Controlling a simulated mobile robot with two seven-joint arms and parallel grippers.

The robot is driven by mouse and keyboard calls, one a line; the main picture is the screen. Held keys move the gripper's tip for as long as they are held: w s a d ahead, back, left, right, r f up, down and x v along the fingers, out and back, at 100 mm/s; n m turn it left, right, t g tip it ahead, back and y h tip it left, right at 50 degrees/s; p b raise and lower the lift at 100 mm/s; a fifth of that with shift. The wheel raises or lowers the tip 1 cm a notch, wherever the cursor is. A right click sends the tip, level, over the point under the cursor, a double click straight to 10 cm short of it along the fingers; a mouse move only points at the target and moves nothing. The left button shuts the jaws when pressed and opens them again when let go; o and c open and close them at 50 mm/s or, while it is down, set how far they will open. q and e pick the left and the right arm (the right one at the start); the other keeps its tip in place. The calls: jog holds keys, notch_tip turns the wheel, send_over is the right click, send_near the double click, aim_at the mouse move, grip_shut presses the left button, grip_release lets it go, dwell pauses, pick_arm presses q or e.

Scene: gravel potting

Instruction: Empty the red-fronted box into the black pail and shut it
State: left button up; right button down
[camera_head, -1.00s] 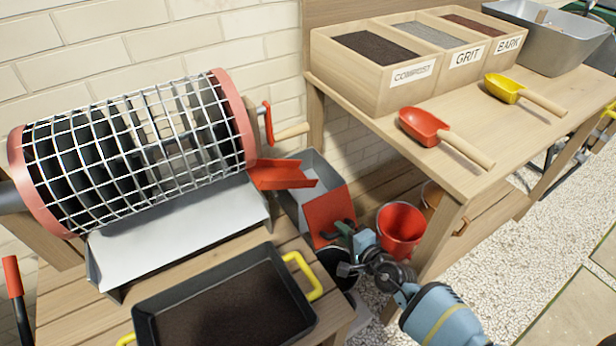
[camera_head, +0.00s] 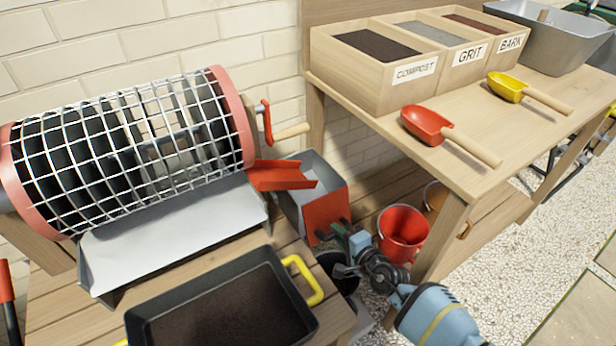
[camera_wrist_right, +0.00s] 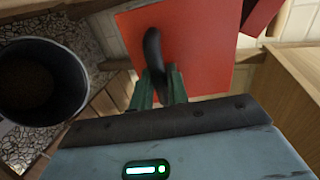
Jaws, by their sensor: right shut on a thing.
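The red-fronted box (camera_head: 290,202) is a grey open-topped metal box standing below the red chute. Its red front (camera_head: 328,210) faces me and appears roughly upright against the box. It fills the top of the right wrist view (camera_wrist_right: 205,50). My right gripper (camera_head: 340,234) is shut on the front's black handle (camera_wrist_right: 153,48), with green fingertips around it. The black pail (camera_head: 338,270) is below, partly hidden by my right arm. In the right wrist view the pail (camera_wrist_right: 82,95) is at left, with dark brown material inside. My left gripper is not in view.
A mesh drum sieve (camera_head: 130,150) with a red chute (camera_head: 283,176) stands at left above a black tray (camera_head: 305,318). A red bucket (camera_head: 402,232) is close right of my gripper. The bench (camera_head: 465,165) holds scoops and labelled bins.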

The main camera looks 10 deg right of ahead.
aim_at(330, 232)
jog(key=shift+w+a+f+b, duration=0.2)
jog(key=shift+w+f+b, duration=0.2)
jog(key=shift+f, duration=0.2)
jog(key=shift+w+a+f+b, duration=0.15)
jog(key=shift+w+f+b, duration=0.2)
jog(key=shift+f, duration=0.2)
jog(key=c, duration=1.5)
grip_release()
jog(key=shift+w, duration=0.1)
jog(key=o, duration=0.5)
jog(key=shift+w+r, duration=0.1)
jog(key=shift+r, duration=0.15)
